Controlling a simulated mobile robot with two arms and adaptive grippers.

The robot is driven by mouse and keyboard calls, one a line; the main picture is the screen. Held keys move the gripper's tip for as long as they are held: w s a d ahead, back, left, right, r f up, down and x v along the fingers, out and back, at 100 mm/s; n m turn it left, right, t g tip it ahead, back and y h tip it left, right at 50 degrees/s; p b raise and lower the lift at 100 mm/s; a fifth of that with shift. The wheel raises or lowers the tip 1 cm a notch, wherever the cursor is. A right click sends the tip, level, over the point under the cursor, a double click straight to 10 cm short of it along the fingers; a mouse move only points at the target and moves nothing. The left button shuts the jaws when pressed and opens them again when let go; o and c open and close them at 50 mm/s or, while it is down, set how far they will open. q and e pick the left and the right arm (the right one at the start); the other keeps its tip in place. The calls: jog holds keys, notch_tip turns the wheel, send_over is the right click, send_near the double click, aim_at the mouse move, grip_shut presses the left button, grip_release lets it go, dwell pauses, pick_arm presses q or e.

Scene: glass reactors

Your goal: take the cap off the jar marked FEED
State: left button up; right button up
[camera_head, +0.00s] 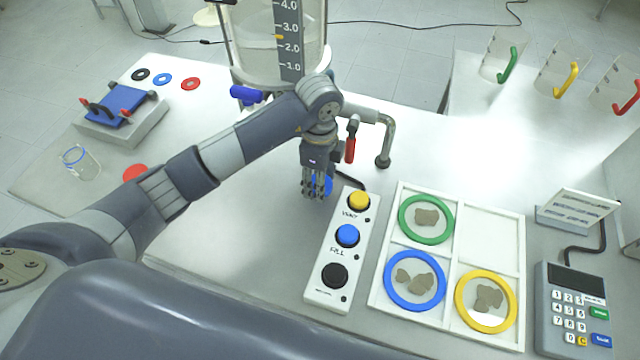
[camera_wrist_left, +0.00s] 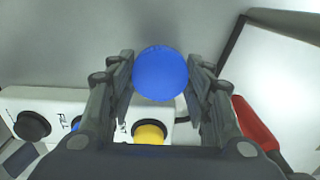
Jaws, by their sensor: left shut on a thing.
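My left gripper (camera_head: 316,188) points down over the white table, just left of the button box. Its fingers are closed on a round blue cap-like piece (camera_wrist_left: 160,73), which fills the gap between the fingertips in the left wrist view. In the head view only part of this piece (camera_head: 328,185) shows behind the fingers. I see no jar with a readable FEED mark, and I cannot tell whether anything is under the blue piece. My right gripper is not in view.
A glass reactor (camera_head: 258,50) with a scale stands behind the gripper, beside a pipe with a red-handled valve (camera_head: 350,148). The button box (camera_head: 326,288), a white tray (camera_head: 490,240) with ringed dishes, and a keypad (camera_head: 575,310) lie to the right. A glass beaker (camera_head: 82,163) stands left.

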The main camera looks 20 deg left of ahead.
pick_arm(q)
jog(key=shift+d+f, duration=0.1)
jog(key=shift+f, duration=0.15)
notch_tip(320, 180, down, 2)
jog(key=shift+f+p, duration=0.1)
jog(key=shift+p, duration=0.55)
jog(key=shift+f, duration=0.4)
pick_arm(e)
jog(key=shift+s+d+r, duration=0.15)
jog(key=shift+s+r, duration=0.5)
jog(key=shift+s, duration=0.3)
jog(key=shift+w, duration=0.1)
pick_arm(q)
jog(key=shift+f, duration=0.15)
jog(key=o, duration=1.2)
jog(key=shift+c, duration=0.2)
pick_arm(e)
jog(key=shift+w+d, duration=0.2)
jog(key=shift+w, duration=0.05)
